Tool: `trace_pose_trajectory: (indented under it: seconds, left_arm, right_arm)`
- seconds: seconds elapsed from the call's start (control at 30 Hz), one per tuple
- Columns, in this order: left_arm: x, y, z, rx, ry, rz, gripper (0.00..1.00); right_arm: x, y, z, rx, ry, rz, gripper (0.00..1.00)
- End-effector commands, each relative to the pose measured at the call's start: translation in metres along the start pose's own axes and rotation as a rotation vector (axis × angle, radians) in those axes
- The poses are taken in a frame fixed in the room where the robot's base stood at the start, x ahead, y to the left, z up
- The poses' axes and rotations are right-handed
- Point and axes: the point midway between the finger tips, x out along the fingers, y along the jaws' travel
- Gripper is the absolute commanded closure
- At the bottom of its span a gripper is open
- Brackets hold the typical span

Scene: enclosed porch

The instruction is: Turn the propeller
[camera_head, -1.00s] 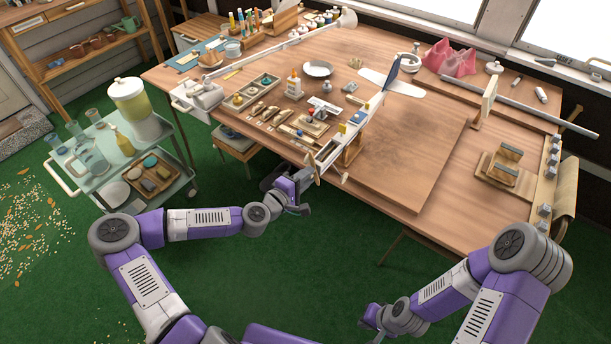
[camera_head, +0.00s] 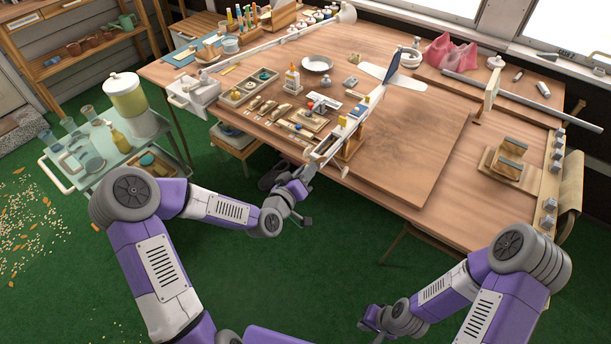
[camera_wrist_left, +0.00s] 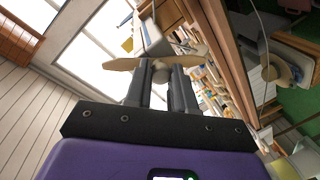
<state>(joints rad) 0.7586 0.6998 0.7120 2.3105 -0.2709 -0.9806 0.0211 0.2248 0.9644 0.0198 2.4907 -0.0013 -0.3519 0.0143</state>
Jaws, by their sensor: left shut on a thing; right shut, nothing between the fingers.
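The model plane (camera_head: 350,130), with a pale wooden body, white wings and a blue tail fin, stands on a wooden stand on the table, its nose at the front edge. The tan propeller (camera_wrist_left: 155,64) lies across my left fingertips in the left wrist view, close to its hub. My left gripper (camera_wrist_left: 160,75) is shut on it. In the head view my left gripper (camera_head: 304,178) is at the plane's nose and hides most of the propeller. My right gripper (camera_head: 369,321) is low in front of the table, shut and empty, away from the plane.
The wooden table (camera_head: 430,160) holds trays, small parts and a white bowl (camera_head: 317,63) left of the plane. A grey rod (camera_head: 525,100) and a wooden block (camera_head: 508,160) are at the right. A cart (camera_head: 95,165) with a drink dispenser stands at the left.

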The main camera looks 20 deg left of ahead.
Motion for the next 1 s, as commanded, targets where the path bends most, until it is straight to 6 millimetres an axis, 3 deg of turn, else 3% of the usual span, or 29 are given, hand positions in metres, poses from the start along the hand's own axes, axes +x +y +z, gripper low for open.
trace_pose_trajectory:
  seconds: [0.4,1.0]
  left_arm:
    - [0.0,-0.001,0.003,0.275,0.048,-0.007,1.0]
    - [0.0,0.0,0.002,0.359,0.06,-0.01,1.0]
  right_arm:
    - [0.034,0.013,-0.002,0.0,0.0,0.0,1.0]
    - [0.041,0.015,-0.002,0.0,0.0,0.0,1.0]
